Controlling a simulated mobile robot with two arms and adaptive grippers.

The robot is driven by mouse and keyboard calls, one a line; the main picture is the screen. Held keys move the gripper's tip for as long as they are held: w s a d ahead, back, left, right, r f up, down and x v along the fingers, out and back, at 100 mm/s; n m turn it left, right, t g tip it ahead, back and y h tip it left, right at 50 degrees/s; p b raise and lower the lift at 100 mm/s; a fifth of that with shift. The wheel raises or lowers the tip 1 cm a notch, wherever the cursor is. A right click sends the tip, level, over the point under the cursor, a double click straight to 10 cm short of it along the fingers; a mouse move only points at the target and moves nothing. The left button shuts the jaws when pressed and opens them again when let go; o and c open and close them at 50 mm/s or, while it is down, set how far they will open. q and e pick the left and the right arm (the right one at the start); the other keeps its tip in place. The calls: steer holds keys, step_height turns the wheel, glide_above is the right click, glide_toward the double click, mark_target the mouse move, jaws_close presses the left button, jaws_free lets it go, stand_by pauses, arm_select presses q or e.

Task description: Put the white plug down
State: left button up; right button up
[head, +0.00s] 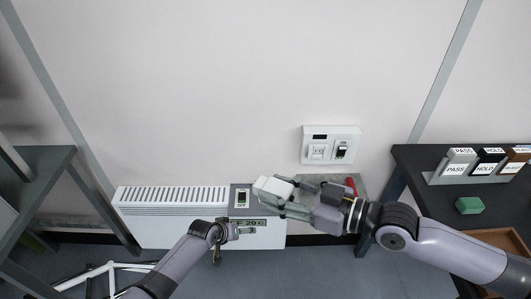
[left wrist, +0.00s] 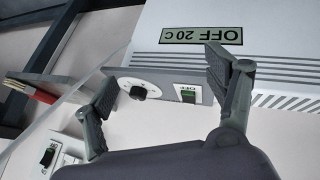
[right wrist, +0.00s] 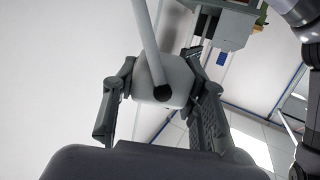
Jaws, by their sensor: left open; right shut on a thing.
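The white plug (head: 272,188) is held in the air in front of the wall, above the right end of the heater. My right gripper (head: 288,198) is shut on it. In the right wrist view the plug (right wrist: 165,85) sits between both fingers, with a pale cable crossing in front of it. My left gripper (head: 236,231) is low by the heater's control end. In the left wrist view its fingers (left wrist: 162,80) are apart with nothing between them. The heater's dial (left wrist: 139,89) shows beyond the gap.
The white heater (head: 172,197) stands against the wall; its display (left wrist: 200,35) reads OFF 20 C. A wall socket panel (head: 331,144) with a black switch is above. A small shelf (head: 362,186) with a red-handled item is behind my right gripper. A dark table (head: 415,160) is at right.

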arm_select(q)
steer(key=shift+o, duration=0.4)
steer(key=w+d+r+h, duration=0.1)
steer(key=w+d+r, duration=0.2)
steer(key=r, duration=0.6)
steer(key=w+d+r+h, duration=0.1)
steer(key=w+d+r, duration=0.3)
steer(key=r, duration=0.5)
steer(key=shift+w+d+r+m, duration=0.15)
steer(key=shift+w+d+m, duration=0.15)
steer(key=shift+w+m, duration=0.1)
steer(key=d+r+m+h, duration=0.1)
steer(key=d+r, duration=0.3)
steer(key=r, duration=0.6)
step_height(320, 180, up, 22)
steer(key=m+g+y, duration=0.3)
steer(key=m+y, duration=0.1)
steer(key=y, duration=0.1)
glide_above(274, 186)
steer(key=s+a, duration=0.1)
steer(key=s, duration=0.2)
arm_select(e)
steer(key=shift+s, duration=0.1)
arm_select(q)
steer(key=x, duration=0.7)
steer(key=a+x, duration=0.1)
steer(key=x, duration=0.3)
steer(key=shift+d+f, duration=0.1)
steer(key=shift+f, duration=0.3)
